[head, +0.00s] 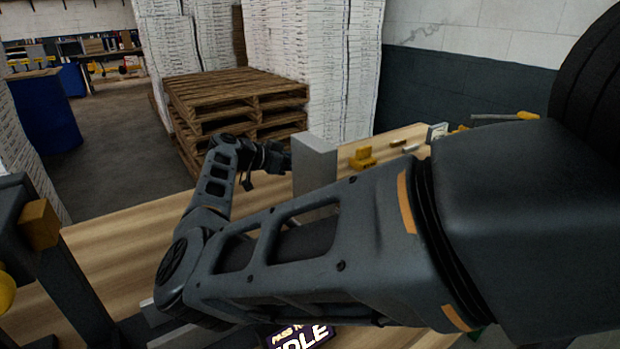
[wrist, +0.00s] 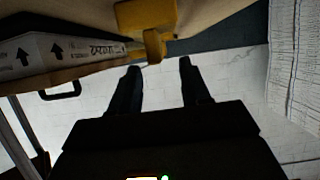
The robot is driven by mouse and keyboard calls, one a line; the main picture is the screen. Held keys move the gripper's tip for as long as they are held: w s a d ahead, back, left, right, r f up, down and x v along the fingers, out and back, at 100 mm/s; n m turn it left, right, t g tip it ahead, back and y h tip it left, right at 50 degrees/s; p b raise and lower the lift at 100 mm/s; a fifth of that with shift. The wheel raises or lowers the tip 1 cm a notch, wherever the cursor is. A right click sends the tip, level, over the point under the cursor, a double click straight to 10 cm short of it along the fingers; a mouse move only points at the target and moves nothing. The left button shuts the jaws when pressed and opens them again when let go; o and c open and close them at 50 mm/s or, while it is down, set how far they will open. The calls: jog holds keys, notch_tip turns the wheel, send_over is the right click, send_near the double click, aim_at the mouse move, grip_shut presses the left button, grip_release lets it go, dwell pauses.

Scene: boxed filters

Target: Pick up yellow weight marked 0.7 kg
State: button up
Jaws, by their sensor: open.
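A yellow block-like object (head: 362,158) stands on the wooden table behind the grey box; no 0.7 kg marking is legible on it. In the wrist view, which looks upside down, a yellow piece (wrist: 147,16) shows at the top with a smaller yellow part (wrist: 154,44) just ahead of the fingertips. I cannot tell for sure that it is the same object. My gripper (wrist: 159,67) is open, with nothing between its fingers. In the head view my gripper (head: 277,157) is left of the grey box, its tips partly hidden.
An upright grey box (head: 315,165) stands between my gripper and the yellow object in the head view. A white box with arrows (wrist: 60,55) is close to the fingers. A yellow-handled tool (head: 525,116) and small items lie farther right. Pallets (head: 235,100) stand behind the table (head: 120,225).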

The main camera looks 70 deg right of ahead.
jog(key=shift+a+f+p+x, duration=0.15)
jog(key=shift+p+x, duration=0.1)
jog(key=shift+x, duration=1.05)
jog(key=shift+a+f+p+x, duration=0.1)
jog(key=shift+p+x, duration=0.1)
jog(key=shift+x, duration=1.15)
jog(key=shift+s, duration=0.1)
jog(key=shift+c, duration=0.5)
grip_shut()
jog(key=shift+r, duration=0.1)
